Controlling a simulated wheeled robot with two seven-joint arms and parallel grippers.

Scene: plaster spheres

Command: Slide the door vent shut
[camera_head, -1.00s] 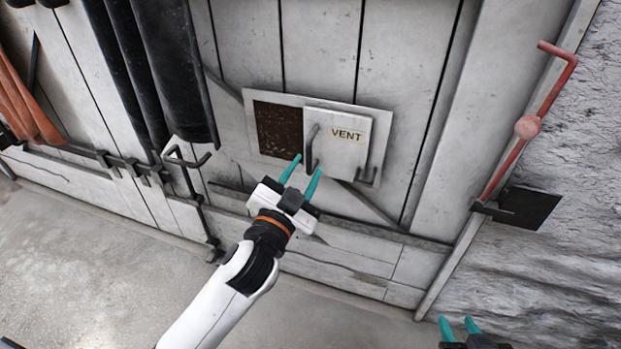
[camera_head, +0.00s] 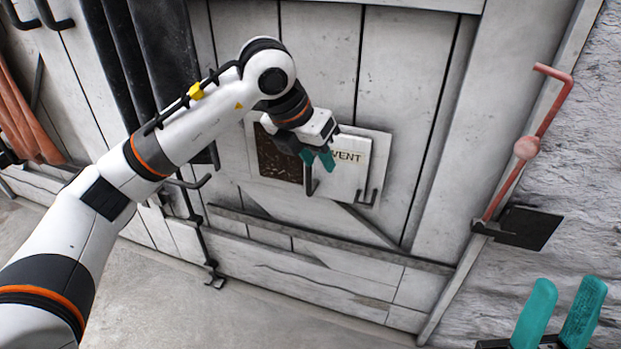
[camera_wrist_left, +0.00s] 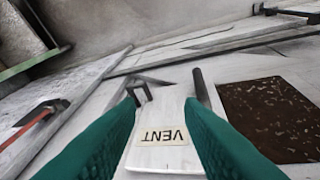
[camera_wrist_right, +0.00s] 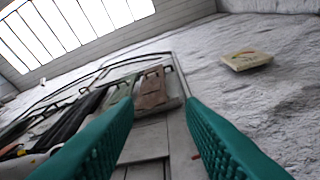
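The vent's white sliding panel (camera_head: 344,182), marked VENT, covers the right part of its frame on the door. The brown perforated opening (camera_head: 277,164) shows to its left, partly hidden by my left arm. A dark upright handle (camera_head: 309,183) stands at the panel's left edge; it also shows in the left wrist view (camera_wrist_left: 202,88). My left gripper (camera_head: 317,158) is in front of the panel's upper left, close to the handle. In the left wrist view its fingers are apart, with the handle by the right fingertip; contact is unclear. My right gripper (camera_head: 568,285) is open and empty, lower right.
A dark hooked bracket (camera_head: 367,197) sits at the vent's lower right. A red bent rod (camera_head: 527,148) and a black plate (camera_head: 525,227) are on the right. Dark hanging items and hooks line the left. The floor below is clear.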

